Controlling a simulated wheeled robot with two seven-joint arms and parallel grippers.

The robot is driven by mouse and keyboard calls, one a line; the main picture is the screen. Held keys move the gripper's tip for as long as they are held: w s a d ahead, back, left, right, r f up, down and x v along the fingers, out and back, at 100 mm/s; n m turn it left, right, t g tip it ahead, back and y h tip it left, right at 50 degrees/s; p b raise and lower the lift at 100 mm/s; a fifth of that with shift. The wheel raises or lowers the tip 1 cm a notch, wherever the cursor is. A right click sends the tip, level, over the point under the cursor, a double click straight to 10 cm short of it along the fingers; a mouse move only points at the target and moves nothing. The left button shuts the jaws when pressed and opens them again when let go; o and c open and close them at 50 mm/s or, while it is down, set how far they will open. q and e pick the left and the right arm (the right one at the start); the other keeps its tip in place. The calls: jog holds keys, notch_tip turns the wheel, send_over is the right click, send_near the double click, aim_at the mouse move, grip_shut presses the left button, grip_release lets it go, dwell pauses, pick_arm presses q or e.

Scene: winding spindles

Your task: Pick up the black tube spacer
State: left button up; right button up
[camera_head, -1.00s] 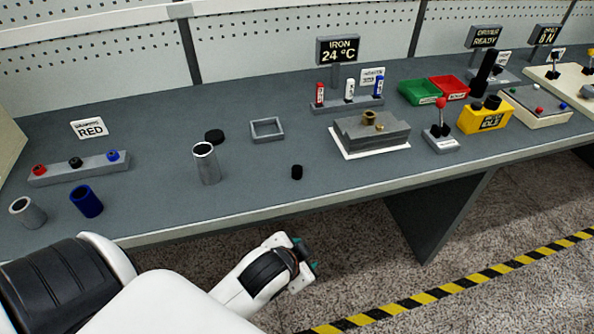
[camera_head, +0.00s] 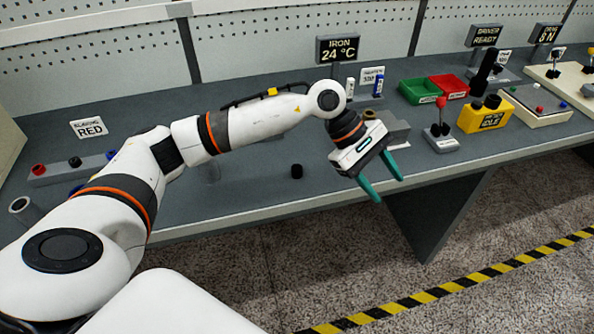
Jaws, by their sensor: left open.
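The black tube spacer (camera_head: 297,171) is a small black cylinder standing on the grey bench top, near the front edge at the middle. My left gripper (camera_head: 385,191) is open and empty, with two green fingers pointing down and toward the front. It is to the right of the spacer and apart from it, over the bench's front edge. My left arm reaches across the bench behind the spacer. My right gripper is not in view.
My arm hides much of the bench's left and middle. A red-and-black joystick box (camera_head: 440,140), a yellow box (camera_head: 487,115), a green bin (camera_head: 420,91) and a red bin (camera_head: 449,86) stand to the right. Bare bench top (camera_head: 250,190) surrounds the spacer's left side.

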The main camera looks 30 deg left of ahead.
pick_arm(q)
jog(key=w+a+m+y, duration=0.15)
jog(key=a+y, duration=0.25)
jog(key=a, duration=0.4)
jog(key=y+p, duration=0.1)
jog(key=y, duration=0.4)
send_over(297, 167)
notch_tip(297, 167, down, 3)
jog(key=shift+f+g, duration=0.1)
jog(key=shift+g, duration=0.3)
jog(key=shift+s+f+p, duration=0.1)
jog(key=shift+f+p, duration=0.9)
jog(key=shift+f, duration=1.95)
jog(key=c, duration=1.1)
